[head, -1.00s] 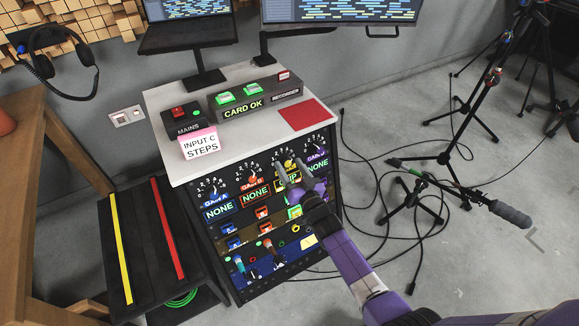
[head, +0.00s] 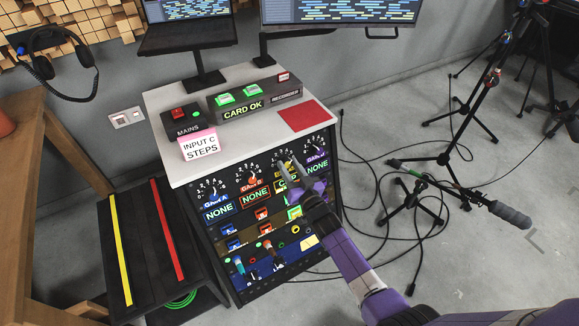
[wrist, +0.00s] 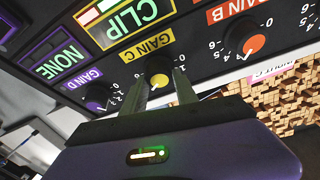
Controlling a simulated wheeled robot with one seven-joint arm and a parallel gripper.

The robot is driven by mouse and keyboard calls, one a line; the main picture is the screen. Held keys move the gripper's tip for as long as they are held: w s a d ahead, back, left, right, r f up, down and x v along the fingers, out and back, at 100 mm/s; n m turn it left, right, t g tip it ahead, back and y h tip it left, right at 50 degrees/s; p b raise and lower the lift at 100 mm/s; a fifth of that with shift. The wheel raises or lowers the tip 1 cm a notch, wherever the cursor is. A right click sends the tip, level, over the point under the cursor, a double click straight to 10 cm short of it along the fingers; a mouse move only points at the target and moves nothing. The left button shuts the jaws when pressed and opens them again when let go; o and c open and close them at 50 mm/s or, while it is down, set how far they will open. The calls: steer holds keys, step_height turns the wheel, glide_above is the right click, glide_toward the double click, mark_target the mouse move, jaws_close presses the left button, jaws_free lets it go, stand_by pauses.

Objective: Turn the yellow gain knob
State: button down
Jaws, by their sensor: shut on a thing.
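The yellow gain knob (wrist: 158,79) sits under the yellow GAIN C label (wrist: 147,45) in the wrist view. My gripper (wrist: 162,76) has a finger on each side of the knob and is shut on it. In the head view, my gripper (head: 288,167) reaches the upper right of the rack's front panel, and its fingers largely cover the knob. The channel C display (wrist: 124,22) reads CLIP in green in the wrist view. The knob's pointer direction is hard to tell.
The orange GAIN B knob (wrist: 253,44) and purple GAIN D knob (wrist: 97,103) flank the yellow one. The rack's white top (head: 245,128) carries a mains box and a CARD OK box (head: 243,108). Cables and a microphone stand lie on the floor at right.

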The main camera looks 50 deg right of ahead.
steer(key=shift+n+t+y+p, duration=0.15)
steer(key=shift+n+y+p, duration=0.4)
steer(key=shift+n, duration=1.15)
steer(key=shift+n+t+y+p, duration=0.2)
steer(key=shift+n+y, duration=0.65)
steer(key=shift+n, duration=0.85)
steer(key=c, duration=0.9)
jaws_free()
steer(key=shift+c, duration=0.2)
steer(key=s+a+p, duration=0.1)
steer(key=s, duration=0.6)
steer(key=shift+s+a+p, duration=0.25)
steer(key=shift+s+p, duration=0.05)
steer(key=shift+s, duration=0.05)
